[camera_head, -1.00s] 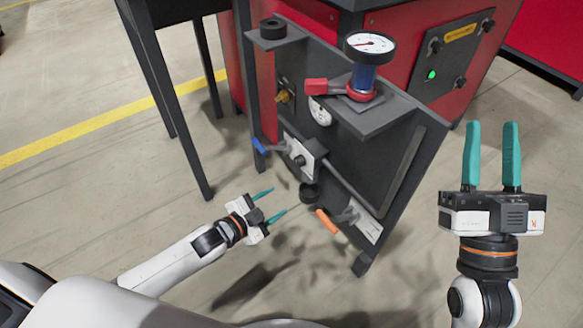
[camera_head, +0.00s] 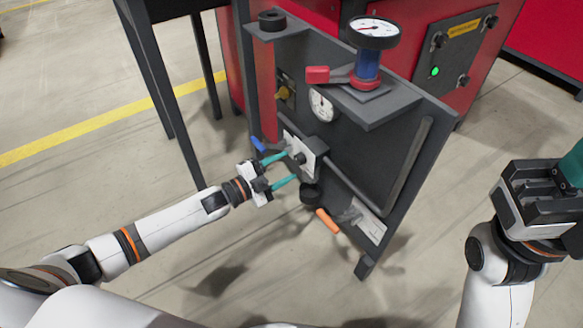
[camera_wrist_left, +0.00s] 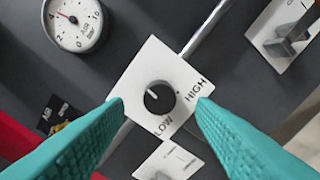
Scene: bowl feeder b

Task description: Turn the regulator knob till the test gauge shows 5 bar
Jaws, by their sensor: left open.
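The regulator knob (camera_wrist_left: 159,97) is black and round on a white plate marked LOW and HIGH. Its white mark points to the upper left in the left wrist view. In the head view the knob (camera_head: 300,158) is on the front of the dark panel. My left gripper (camera_head: 290,166) is open in front of it, with its teal fingertips either side of the knob in the wrist view; contact is not visible. The test gauge (camera_head: 375,30) stands on a blue and red fitting on the shelf; its numbers are too small to read. My right gripper (camera_head: 573,165) is cut off at the right edge.
A panel gauge marked AIR bar (camera_wrist_left: 73,25) also shows in the head view (camera_head: 321,105). Blue (camera_head: 258,145), orange (camera_head: 327,221) and red (camera_head: 318,75) handles stick out nearby. A dark table leg (camera_head: 180,110) stands to the left. The floor in front is clear.

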